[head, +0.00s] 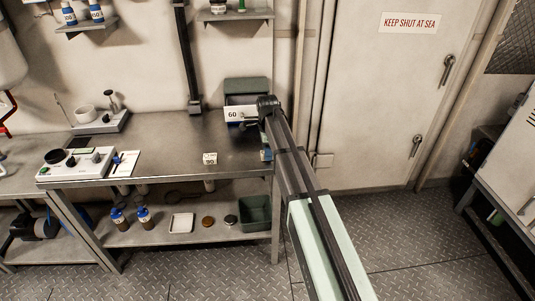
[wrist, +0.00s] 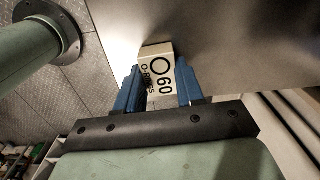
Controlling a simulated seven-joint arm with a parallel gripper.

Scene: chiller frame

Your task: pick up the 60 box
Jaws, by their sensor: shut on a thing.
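The 60 box (head: 233,115) is small and white with a black "60" on its face. It shows above the back right of the steel bench in the head view, in front of a dark grey bin (head: 246,86). In the wrist view the 60 box (wrist: 158,72) sits between the two blue fingers of my gripper (wrist: 160,85), which is shut on it. In the head view my arm hides part of the gripper (head: 252,121). Whether the box touches the bench is hard to tell.
A small white box marked 90 (head: 210,159) stands on the steel bench (head: 170,150). A white instrument (head: 75,165) and a scale-like device (head: 100,121) stand at left. A lower shelf holds bottles (head: 144,217) and a green bin (head: 255,213). The bench's middle is clear.

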